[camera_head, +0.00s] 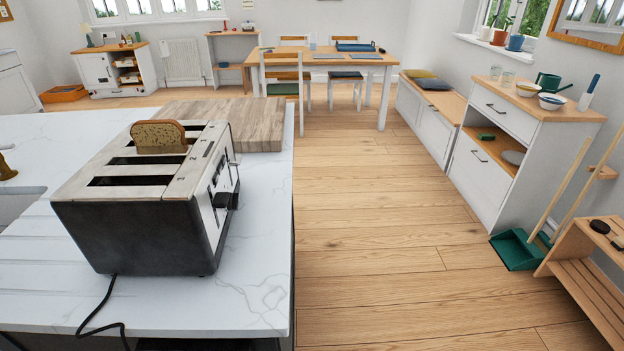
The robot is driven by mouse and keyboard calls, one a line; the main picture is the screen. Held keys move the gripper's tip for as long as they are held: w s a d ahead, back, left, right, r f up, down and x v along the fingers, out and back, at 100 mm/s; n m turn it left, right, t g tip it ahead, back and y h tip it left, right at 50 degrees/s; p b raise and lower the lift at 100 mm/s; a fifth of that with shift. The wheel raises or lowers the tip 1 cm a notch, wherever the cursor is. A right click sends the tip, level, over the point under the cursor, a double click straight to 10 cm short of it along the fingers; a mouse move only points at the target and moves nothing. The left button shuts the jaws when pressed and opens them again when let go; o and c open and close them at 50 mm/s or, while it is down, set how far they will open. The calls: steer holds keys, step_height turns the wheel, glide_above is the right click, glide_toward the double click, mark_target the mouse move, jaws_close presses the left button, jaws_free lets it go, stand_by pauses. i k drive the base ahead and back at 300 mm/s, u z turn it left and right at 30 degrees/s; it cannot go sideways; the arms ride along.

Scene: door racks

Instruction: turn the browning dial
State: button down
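A black and steel toaster (150,230) stands on the white marble counter (262,290) at the left. Its top has several slots, and a slice of bread (158,135) sticks up from the farthest one. The control side faces right and shows at a steep angle, with a small lever and a dark part (222,200) sticking out. I cannot tell clearly which part is the browning dial or how it is set. My gripper is not in view.
A wooden board (225,112) lies behind the toaster. A black cord (97,310) runs from the toaster over the counter's front. Open wooden floor (380,220) lies right of the counter. A white cabinet (520,130) and a green dustpan (518,250) stand farther right.

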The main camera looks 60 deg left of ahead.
mark_target(233, 204)
steer(key=i, duration=1.05)
steer(key=u, duration=3.2)
